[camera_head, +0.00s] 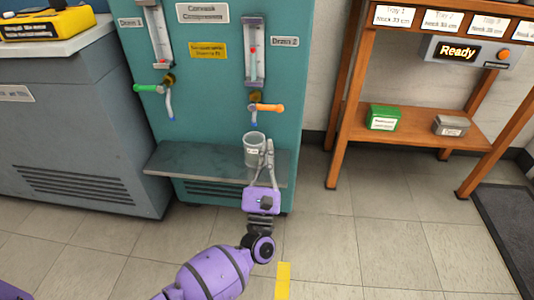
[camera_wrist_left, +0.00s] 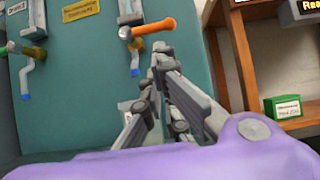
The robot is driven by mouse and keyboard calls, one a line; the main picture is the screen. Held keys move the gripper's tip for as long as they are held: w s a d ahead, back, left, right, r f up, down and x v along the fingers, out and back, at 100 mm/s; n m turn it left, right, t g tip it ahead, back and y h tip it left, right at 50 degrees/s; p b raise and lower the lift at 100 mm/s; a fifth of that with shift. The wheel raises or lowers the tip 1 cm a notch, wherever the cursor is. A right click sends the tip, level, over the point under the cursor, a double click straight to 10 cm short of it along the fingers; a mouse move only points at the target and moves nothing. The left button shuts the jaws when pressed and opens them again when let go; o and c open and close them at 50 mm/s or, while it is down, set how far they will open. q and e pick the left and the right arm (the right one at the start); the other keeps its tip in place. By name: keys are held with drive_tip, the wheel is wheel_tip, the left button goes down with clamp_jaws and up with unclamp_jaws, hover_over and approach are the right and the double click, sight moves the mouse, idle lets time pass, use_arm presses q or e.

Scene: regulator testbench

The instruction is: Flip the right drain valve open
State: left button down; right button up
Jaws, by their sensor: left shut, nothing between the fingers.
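The right drain valve has an orange handle (camera_head: 266,108) that points sideways to the right, under the sight tube labelled Drain 2 (camera_head: 284,41). The handle also shows in the left wrist view (camera_wrist_left: 152,28), above my fingertips and apart from them. A blue spout hangs below it. A clear beaker (camera_head: 254,150) stands on the shelf under this spout. My left gripper (camera_head: 269,148) is shut and empty, fingers pointing up, in front of the beaker's right side and below the handle. Its fingertips show in the left wrist view (camera_wrist_left: 160,52). My right gripper is not in view.
The left drain valve has a green handle (camera_head: 147,88) pointing left. The grey shelf (camera_head: 205,163) juts out from the teal cabinet. A wooden rack (camera_head: 420,148) with a green box (camera_head: 384,117) and a grey box (camera_head: 451,125) stands right. Floor between is clear.

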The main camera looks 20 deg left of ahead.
sight(267, 108)
use_arm(q)
drive_tip(key=x, duration=0.6)
drive_tip(key=shift+w+r+b, duration=0.25)
drive_tip(key=shift+w+b, duration=0.05)
drive_tip(key=shift+b, duration=0.1)
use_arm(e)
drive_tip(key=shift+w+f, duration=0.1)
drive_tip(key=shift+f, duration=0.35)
use_arm(q)
drive_tip(key=shift+a, duration=0.1)
